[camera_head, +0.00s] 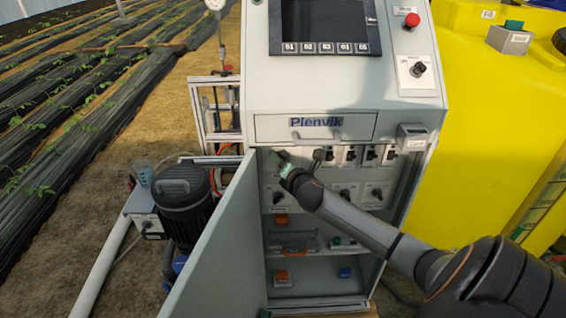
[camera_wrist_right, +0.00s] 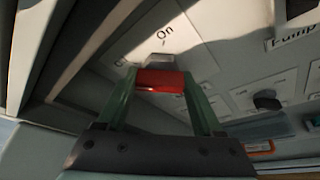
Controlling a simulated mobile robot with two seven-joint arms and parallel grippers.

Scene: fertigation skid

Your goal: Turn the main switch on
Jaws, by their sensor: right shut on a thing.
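The main switch shows in the right wrist view as a red handle (camera_wrist_right: 160,80) with a grey piece (camera_wrist_right: 160,60) just beyond it, on a light panel. The printed word "On" (camera_wrist_right: 165,35) stands above it in that view. My right gripper (camera_wrist_right: 160,88) is shut on the red handle, with a green finger on each side. In the head view my right gripper (camera_head: 284,166) reaches into the upper left of the open cabinet (camera_head: 300,258) and hides the switch there. I cannot tell the handle's exact angle. My left gripper is not in view.
The cabinet door (camera_head: 225,245) hangs open on the left. Several black switches and knobs (camera_head: 349,155) sit to the right of my gripper. A drawer with a handle (camera_head: 316,128) is just above. A pump motor (camera_head: 183,190) stands left; a yellow tank (camera_head: 495,120) stands right.

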